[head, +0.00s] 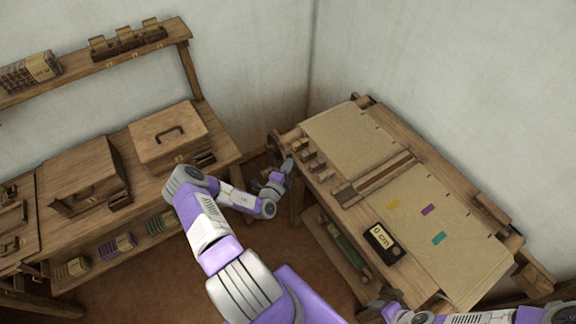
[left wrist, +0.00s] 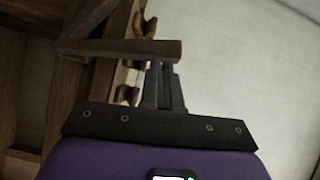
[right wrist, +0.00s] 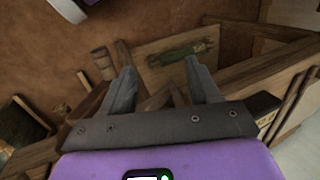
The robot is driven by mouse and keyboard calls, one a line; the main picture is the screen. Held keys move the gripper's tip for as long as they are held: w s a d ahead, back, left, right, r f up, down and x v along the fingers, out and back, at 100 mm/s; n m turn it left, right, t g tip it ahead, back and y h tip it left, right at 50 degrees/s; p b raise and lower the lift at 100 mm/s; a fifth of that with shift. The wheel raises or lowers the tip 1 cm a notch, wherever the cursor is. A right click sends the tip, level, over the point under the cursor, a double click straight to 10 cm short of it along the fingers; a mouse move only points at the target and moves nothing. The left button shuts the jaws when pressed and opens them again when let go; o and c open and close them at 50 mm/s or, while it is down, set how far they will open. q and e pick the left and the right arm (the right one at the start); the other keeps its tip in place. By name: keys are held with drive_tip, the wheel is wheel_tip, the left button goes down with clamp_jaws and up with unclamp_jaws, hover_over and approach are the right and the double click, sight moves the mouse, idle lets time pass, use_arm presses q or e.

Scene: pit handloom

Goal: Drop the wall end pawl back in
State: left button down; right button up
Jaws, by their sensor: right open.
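The wall end pawl is too small to make out in the head view. My left gripper (head: 284,176) is at the loom's far left corner, by the end of a wooden roller. In the left wrist view its fingers (left wrist: 162,66) are together, with no clear gap. A dark wooden bar (left wrist: 120,49) crosses the picture at the fingertips and hides them. It may be the pawl; I cannot tell if the fingers touch it. My right gripper (right wrist: 158,65) is open and empty near the loom's front side; only part shows in the head view (head: 383,308).
The loom (head: 420,158) carries beige cloth and a black "0 cm" block (head: 383,243). A wooden bench (head: 225,165) with boxes stands left, under a wall shelf (head: 95,65). A green roll (right wrist: 180,54) lies low beside the loom. Walls close off the far corner.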

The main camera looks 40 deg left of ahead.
use_arm(q)
drive_tip(key=w+d+r+p+v, duration=0.1)
drive_tip(key=d+p+v, duration=0.1)
drive_tip(key=v, duration=1.1)
drive_tip(key=shift+d, duration=0.25)
